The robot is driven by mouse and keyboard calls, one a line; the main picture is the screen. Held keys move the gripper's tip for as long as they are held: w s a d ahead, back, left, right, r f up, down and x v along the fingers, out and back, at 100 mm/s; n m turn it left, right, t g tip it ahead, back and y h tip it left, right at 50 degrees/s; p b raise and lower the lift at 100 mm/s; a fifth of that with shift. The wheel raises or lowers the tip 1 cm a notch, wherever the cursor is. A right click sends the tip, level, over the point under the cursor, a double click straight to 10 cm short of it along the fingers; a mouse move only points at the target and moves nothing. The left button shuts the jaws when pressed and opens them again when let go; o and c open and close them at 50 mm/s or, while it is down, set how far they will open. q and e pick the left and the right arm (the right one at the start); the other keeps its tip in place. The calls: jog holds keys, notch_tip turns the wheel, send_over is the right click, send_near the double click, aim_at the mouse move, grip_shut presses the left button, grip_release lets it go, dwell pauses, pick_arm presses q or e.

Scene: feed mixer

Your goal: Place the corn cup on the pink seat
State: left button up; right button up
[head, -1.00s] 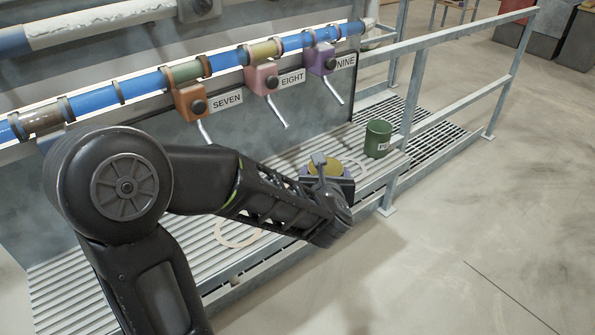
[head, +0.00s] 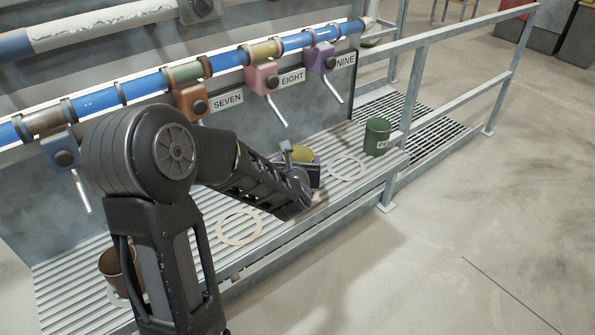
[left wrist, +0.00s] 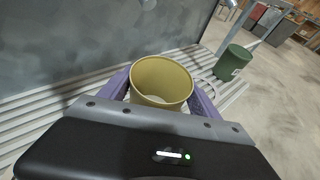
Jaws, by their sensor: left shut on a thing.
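A yellow cup (head: 303,153) is held in my left gripper (head: 301,162). In the left wrist view the yellow cup (left wrist: 162,78) is upright and open at the top, between the purple fingers. No label on it shows, so I cannot read that it is corn. A small pinkish patch (head: 317,195) shows on the slatted platform just beside my left gripper; it may be part of the pink seat, mostly hidden by my arm. I cannot tell the cup's height above the platform. My right gripper is out of view.
Pale rings lie on the slats at the left (head: 240,227) and right (head: 347,167). A green cup (head: 377,137) stands at the right, a brown cup (head: 112,265) at the left, partly behind my arm. Dispensers with levers, including the pink EIGHT (head: 263,78), hang above. A metal railing (head: 455,98) borders the platform.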

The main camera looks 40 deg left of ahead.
pick_arm(q)
notch_tip(320, 180, down, 3)
jog(key=shift+f, duration=0.2)
jog(key=shift+w+a+f+p, duration=0.1)
jog(key=shift+f+p, duration=0.05)
jog(key=shift+p, duration=0.35)
jog(key=shift+f, duration=0.15)
jog(key=shift+f+b, duration=0.1)
jog(key=shift+b, duration=0.25)
jog(key=o, duration=1.5)
jog(key=shift+o, duration=0.2)
